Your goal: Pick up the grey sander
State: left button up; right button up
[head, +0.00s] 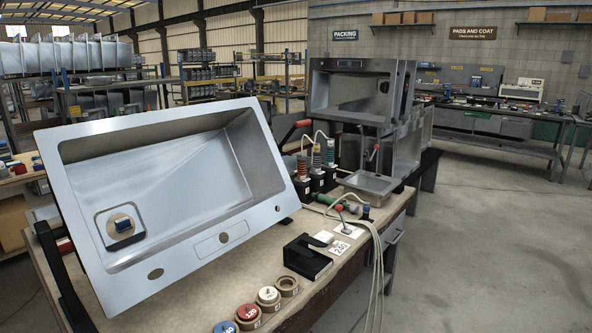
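No tool in the head view can be told for certain as the grey sander. A black block-like holder (306,258) stands on the workbench, with a small light grey piece (322,238) at its upper right side; this may be part of the sander or its rest. Neither of my grippers is in view.
A large tilted steel sink (170,185) fills the bench's left side. Round discs in wooden rings (249,312) line the front edge. A white "240" card (339,248) lies beside the holder. Hoses (378,262) hang over the right edge. A steel tray (372,184) stands behind. Open floor lies right.

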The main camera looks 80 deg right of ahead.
aim_at(316, 172)
jog(key=z, duration=2.9)
